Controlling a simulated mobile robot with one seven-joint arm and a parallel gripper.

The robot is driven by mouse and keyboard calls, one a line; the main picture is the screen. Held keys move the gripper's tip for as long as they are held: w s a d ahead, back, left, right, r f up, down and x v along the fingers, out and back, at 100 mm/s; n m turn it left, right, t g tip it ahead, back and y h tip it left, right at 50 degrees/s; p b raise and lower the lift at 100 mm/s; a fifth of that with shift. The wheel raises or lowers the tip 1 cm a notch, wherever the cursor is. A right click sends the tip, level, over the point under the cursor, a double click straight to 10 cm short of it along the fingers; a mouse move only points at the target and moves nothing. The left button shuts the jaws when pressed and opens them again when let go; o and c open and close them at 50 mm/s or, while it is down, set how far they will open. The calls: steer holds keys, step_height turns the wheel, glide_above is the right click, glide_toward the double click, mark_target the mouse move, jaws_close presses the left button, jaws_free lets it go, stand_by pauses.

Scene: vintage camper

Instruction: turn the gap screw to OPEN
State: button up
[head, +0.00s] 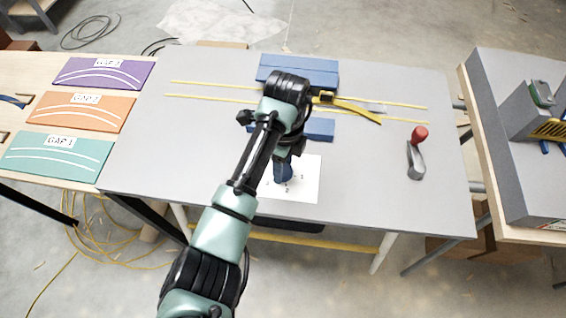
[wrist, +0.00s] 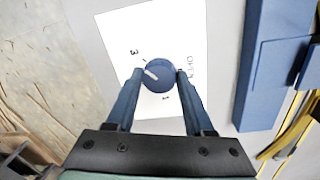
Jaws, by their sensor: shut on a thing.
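The gap screw is a round blue knob (wrist: 163,68) with a pale pointer line, on a white dial sheet (wrist: 155,25). In the wrist view the pointer runs from near the knob's middle toward its left side. A 3 is printed at the upper left, a 1 below the knob and OPEN on the right, with the pointer away from OPEN. My gripper (wrist: 160,74) is shut on the knob, one finger on each side. In the head view the knob (head: 284,174) stands below my wrist, partly hidden, on the sheet (head: 306,181).
Blue blocks (head: 300,66) and long yellow rails (head: 205,83) lie behind the sheet on the grey table (head: 200,140). A red-knobbed lever (head: 417,150) stands at the right. Purple, orange and teal gap boards (head: 60,150) lie at the left.

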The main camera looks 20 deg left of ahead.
jaws_close()
